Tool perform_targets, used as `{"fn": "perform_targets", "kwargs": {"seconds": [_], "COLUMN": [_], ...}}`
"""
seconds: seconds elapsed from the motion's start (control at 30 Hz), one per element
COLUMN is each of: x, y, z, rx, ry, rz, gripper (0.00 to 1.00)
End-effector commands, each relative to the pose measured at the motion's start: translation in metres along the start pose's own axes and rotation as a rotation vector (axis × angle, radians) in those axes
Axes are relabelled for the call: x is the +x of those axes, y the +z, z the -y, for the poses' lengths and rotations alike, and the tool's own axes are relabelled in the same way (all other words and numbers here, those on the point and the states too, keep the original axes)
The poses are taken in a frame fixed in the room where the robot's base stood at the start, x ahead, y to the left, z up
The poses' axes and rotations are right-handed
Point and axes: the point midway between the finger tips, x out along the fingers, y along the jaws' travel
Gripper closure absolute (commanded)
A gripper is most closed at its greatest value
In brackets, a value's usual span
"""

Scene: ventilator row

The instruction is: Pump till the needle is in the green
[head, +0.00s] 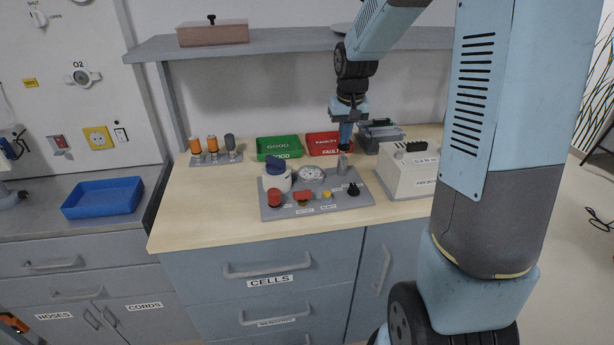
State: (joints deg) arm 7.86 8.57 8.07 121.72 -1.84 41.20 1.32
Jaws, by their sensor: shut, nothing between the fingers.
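A grey panel (328,208) lies on the wooden counter and carries the controls. A round white-faced gauge (312,173) sits at its back middle; its needle and any green zone are too small to read. A white cylinder with a blue top (277,178) stands at the panel's back left. My gripper (345,149) points down, shut, over the panel's back right, just above a small grey upright part (342,164). Whether it touches that part I cannot tell.
The panel's front row has a large red button (275,198), a red switch (303,197), a yellow button (327,194) and a black knob (353,189). A green tray (279,148) and red tray (325,144) lie behind. A beige box (408,175) stands close right.

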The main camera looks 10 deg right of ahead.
Motion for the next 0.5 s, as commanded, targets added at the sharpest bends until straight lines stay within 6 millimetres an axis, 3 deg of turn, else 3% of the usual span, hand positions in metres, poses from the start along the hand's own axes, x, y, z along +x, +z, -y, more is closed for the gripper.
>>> {"fn": "perform_targets", "kwargs": {"seconds": [0.5], "x": [0.019], "y": [0.003], "z": [0.000], "rx": [0.000], "ry": [0.000], "rz": [0.001], "gripper": [1.00]}}
